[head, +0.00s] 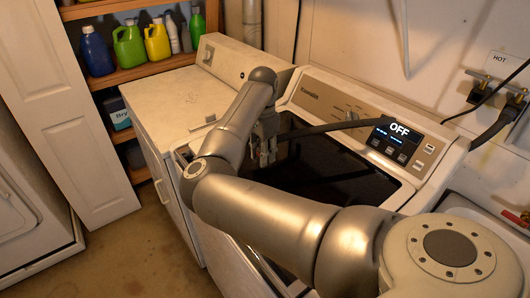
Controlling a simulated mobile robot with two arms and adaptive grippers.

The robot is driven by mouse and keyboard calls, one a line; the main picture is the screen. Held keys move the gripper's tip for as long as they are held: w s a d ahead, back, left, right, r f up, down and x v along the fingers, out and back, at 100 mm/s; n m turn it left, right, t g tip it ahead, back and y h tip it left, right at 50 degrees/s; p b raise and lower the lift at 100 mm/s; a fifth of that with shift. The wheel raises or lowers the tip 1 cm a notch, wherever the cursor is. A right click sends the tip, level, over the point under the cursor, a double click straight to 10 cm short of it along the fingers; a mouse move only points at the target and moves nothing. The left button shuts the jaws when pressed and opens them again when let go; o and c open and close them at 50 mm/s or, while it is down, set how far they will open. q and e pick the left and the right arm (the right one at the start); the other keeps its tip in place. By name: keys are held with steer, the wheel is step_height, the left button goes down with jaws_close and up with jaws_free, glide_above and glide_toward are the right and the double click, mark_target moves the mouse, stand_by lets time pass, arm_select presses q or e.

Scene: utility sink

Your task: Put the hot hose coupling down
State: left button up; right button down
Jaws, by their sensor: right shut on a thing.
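My right gripper (264,152) is over the dark lid of the washing machine (325,165), near its left back corner, and points down. It is shut on the end of a black hose (335,127). The hose runs from the gripper to the right, above the lid, to the machine's control panel. The coupling at the hose end is too small and too covered by the gripper to make out. I cannot tell whether it touches the lid. My left gripper is not in view.
A HOT label (502,62) and wall valves are at the upper right, with a dark hose (494,130) below. The panel display (398,130) reads OFF. A white machine (165,105) stands left of the washer. Bottles (128,45) stand on a wooden shelf. My right arm crosses the washer's front.

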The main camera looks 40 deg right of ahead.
steer(key=shift+r, duration=0.1)
steer(key=shift+a, duration=0.15)
steer(key=c, duration=1.1)
jaws_free()
steer(key=shift+c, duration=0.2)
arm_select(q)
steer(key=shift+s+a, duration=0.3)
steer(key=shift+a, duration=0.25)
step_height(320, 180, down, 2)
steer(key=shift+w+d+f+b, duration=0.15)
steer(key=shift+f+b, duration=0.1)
steer(key=shift+b, duration=0.95)
arm_select(e)
step_height(320, 180, up, 12)
